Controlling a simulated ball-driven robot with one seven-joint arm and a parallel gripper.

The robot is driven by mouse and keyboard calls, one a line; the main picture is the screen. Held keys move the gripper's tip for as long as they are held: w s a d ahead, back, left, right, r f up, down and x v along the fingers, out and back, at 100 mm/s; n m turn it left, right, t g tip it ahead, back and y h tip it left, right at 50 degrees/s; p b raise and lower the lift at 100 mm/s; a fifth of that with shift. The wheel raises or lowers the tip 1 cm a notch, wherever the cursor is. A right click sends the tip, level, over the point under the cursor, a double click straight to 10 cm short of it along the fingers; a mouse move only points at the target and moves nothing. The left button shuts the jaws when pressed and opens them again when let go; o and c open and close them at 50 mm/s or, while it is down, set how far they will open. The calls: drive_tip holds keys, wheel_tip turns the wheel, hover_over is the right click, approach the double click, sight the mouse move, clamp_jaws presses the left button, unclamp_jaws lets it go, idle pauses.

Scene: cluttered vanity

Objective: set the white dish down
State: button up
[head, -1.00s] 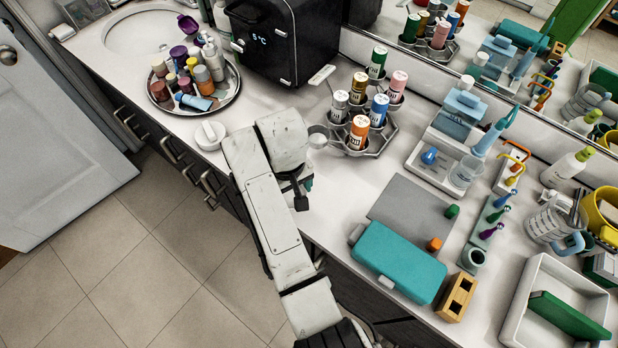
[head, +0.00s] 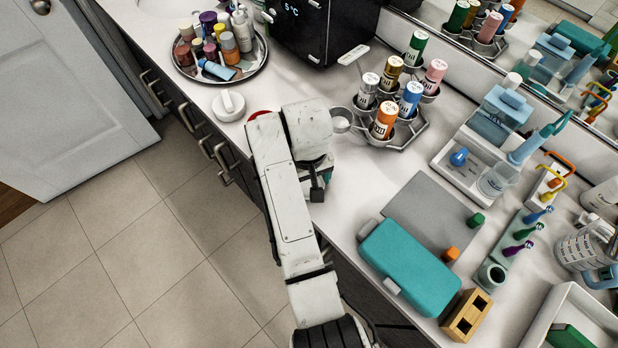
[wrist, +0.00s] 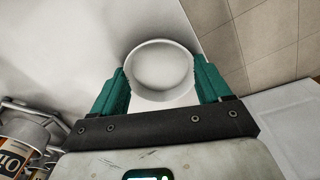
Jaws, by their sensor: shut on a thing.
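In the wrist view the white dish (wrist: 160,66), round and shallow with a raised rim, sits between the two teal fingers of my gripper (wrist: 160,82). The fingers are shut on its opposite sides, and its open side faces the camera. It appears over the white counter (wrist: 65,45) near the front edge, with tiled floor beyond to the right. I cannot tell whether its underside touches the counter.
A silver tray of bottles (head: 257,68) and a white knobbed lid-like piece (head: 229,105) are left of my arm. A red object (head: 260,116) peeks out beside it. A rack of cans (head: 408,130) stands close right. A teal case (head: 410,267) lies nearer the front right.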

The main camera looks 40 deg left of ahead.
drive_tip(key=o, duration=1.2)
drive_tip(key=shift+o, duration=0.2)
wheel_tip(320, 180, up, 12)
drive_tip(key=p, duration=0.2)
drive_tip(key=shift+p, duration=0.35)
